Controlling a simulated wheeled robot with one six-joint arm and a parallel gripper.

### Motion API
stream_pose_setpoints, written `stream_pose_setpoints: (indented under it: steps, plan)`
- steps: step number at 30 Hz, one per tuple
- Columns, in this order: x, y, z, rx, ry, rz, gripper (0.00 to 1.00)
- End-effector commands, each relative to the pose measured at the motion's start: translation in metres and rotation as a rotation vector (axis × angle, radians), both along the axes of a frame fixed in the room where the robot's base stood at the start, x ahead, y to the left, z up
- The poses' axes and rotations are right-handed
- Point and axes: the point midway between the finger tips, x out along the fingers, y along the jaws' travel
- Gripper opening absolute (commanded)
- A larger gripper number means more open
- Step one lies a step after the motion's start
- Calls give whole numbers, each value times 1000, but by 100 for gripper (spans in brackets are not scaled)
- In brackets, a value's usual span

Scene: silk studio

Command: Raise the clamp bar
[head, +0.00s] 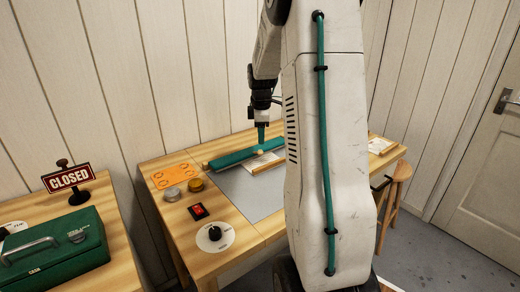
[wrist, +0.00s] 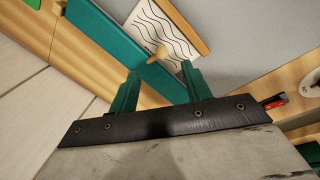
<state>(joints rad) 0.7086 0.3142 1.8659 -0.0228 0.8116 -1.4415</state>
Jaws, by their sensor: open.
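The teal clamp bar (head: 228,160) lies low across the back of the grey plate on the wooden table. In the wrist view it is the broad teal strip (wrist: 100,42) at upper left. A small pale wooden knob (head: 260,152) sits at its front side; it also shows in the wrist view (wrist: 158,52). My gripper (head: 262,143) points down just over the bar near the knob. In the wrist view its two teal fingers (wrist: 161,68) are spread and empty, with the knob seen between their tips. I cannot tell whether the fingers reach down around it.
A wavy-lined sheet on a wooden board (wrist: 160,25) lies right by the bar. On the table are an orange card (head: 168,176), metal tins (head: 195,185), a red switch (head: 199,211) and a black dial (head: 214,234). A green cash box (head: 55,255) stands at left. The plate's front is clear.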

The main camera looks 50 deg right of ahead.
Motion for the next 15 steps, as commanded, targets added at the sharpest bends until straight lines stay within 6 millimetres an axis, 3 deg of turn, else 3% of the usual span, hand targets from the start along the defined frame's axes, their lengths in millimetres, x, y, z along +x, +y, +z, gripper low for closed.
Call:
stream_pose_setpoints:
  steps: [15]
  plan:
    - [7,-8,-69,1,2,4,48]
